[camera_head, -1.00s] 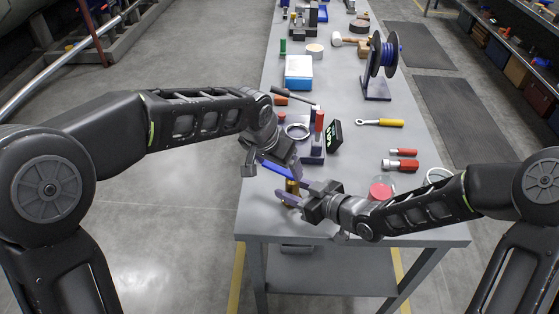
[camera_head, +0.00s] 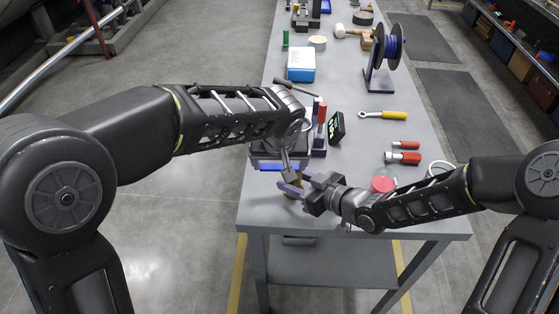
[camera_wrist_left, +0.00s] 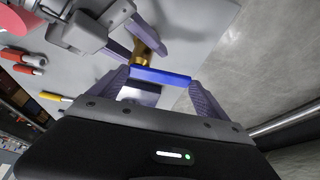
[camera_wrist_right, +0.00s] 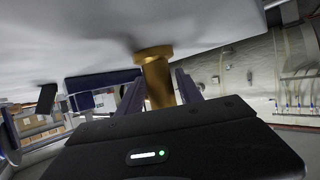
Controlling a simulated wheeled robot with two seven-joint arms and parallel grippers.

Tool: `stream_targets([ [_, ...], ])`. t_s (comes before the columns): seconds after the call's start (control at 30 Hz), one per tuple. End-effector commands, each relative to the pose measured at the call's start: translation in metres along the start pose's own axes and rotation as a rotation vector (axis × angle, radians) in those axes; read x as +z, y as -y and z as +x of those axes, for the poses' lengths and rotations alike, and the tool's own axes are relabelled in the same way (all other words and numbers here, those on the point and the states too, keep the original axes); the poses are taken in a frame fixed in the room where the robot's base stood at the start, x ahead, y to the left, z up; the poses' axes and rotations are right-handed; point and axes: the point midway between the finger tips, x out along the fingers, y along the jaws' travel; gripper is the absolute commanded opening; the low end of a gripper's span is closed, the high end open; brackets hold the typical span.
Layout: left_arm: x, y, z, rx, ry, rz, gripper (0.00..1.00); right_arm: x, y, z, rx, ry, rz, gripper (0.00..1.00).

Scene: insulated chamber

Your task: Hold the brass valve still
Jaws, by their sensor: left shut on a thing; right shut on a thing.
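The brass valve (camera_head: 294,184) stands upright near the bench's front edge, mostly hidden by my grippers in the head view. My right gripper (camera_head: 292,184) is shut on its body; the right wrist view shows the brass column (camera_wrist_right: 158,84) between the two fingers. A blue bar (camera_wrist_left: 160,76) lies across between the fingertips of my left gripper (camera_wrist_left: 160,88), close to the brass (camera_wrist_left: 146,52). My left gripper (camera_head: 287,170) is shut on this bar, just above and behind the valve in the head view. I cannot tell whether the bar joins the valve.
A red-handled tool (camera_head: 321,115) and a small black display (camera_head: 336,128) stand behind the grippers. A red round piece (camera_head: 383,182), red-handled pieces (camera_head: 404,157) and a yellow-handled wrench (camera_head: 385,114) lie to the right. A blue-and-white box (camera_head: 301,66) and a spool (camera_head: 385,55) are farther back.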

Motion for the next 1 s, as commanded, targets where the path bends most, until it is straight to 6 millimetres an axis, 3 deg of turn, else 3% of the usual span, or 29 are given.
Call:
stream_targets([
  [0.03, 0.004, -0.003, 0.001, 0.001, 0.007, 0.005, 0.15, 0.007, -0.001, 0.0, 0.001, 0.015, 0.007, 0.0],
  [0.23, 0.004, -0.003, 0.001, 0.002, 0.007, 0.006, 0.15, 0.007, -0.001, 0.0, 0.001, 0.015, 0.007, 0.0],
  [0.27, 0.004, -0.003, 0.001, 0.002, 0.007, 0.006, 0.9, 0.007, -0.001, 0.0, 0.001, 0.015, 0.007, 0.0],
  [0.3, 0.004, -0.003, 0.001, 0.002, 0.006, 0.006, 0.93, 0.007, -0.001, 0.0, 0.001, 0.015, 0.007, 0.0],
  [0.4, 0.003, -0.002, 0.001, 0.002, 0.005, 0.005, 1.0, 0.007, -0.001, 0.0, 0.001, 0.015, 0.006, 0.0],
  [0.73, 0.001, -0.001, -0.003, 0.003, 0.0, 0.003, 1.0, 0.007, 0.0, -0.001, 0.001, 0.015, 0.005, 0.0],
  [1.0, 0.0, -0.001, -0.041, 0.005, -0.002, 0.002, 1.0, 0.007, 0.0, -0.001, 0.001, 0.015, 0.005, 0.0],
])
